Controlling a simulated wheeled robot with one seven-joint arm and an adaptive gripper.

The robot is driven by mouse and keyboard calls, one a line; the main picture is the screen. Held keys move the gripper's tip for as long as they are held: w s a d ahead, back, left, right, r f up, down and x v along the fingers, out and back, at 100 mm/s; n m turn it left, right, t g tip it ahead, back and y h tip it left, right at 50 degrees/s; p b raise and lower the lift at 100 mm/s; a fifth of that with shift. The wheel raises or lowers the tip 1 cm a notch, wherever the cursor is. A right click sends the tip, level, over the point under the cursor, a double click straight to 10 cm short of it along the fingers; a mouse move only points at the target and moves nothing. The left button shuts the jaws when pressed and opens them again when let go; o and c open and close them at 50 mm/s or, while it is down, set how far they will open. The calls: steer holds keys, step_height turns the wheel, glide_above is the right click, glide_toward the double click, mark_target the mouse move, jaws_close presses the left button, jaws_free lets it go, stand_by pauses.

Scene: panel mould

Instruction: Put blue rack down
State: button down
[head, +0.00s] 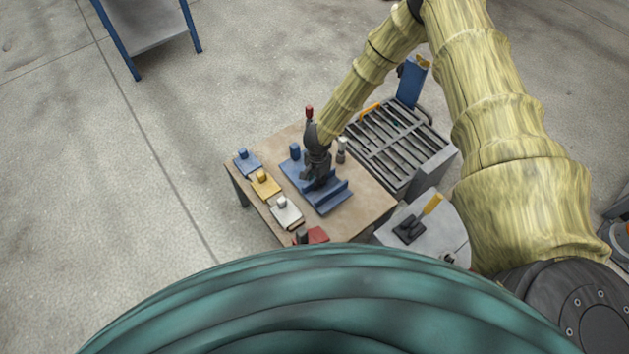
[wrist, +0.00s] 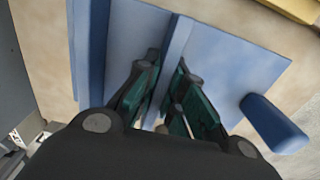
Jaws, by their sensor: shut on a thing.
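The blue rack (head: 325,200) is a flat blue plate with upright ribs and a small post, over the brown table in the head view. It fills much of the wrist view (wrist: 232,62), with a raised rib (wrist: 178,45) through its middle and a round peg at the right. My gripper (head: 316,180) comes down over the rack's middle. In the wrist view its green-padded fingers (wrist: 172,103) are on either side of the middle rib, shut on it. I cannot tell whether the rack's underside touches the table.
A grey slatted unit (head: 400,145) stands to the right.

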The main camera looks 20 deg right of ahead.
steer(key=shift+w+a, duration=0.1)
steer(key=shift+w, duration=0.7)
steer(key=shift+w+f, duration=0.15)
steer(key=shift+f, duration=1.65)
steer(key=shift+f, duration=0.1)
steer(key=c, duration=1.5)
jaws_free()
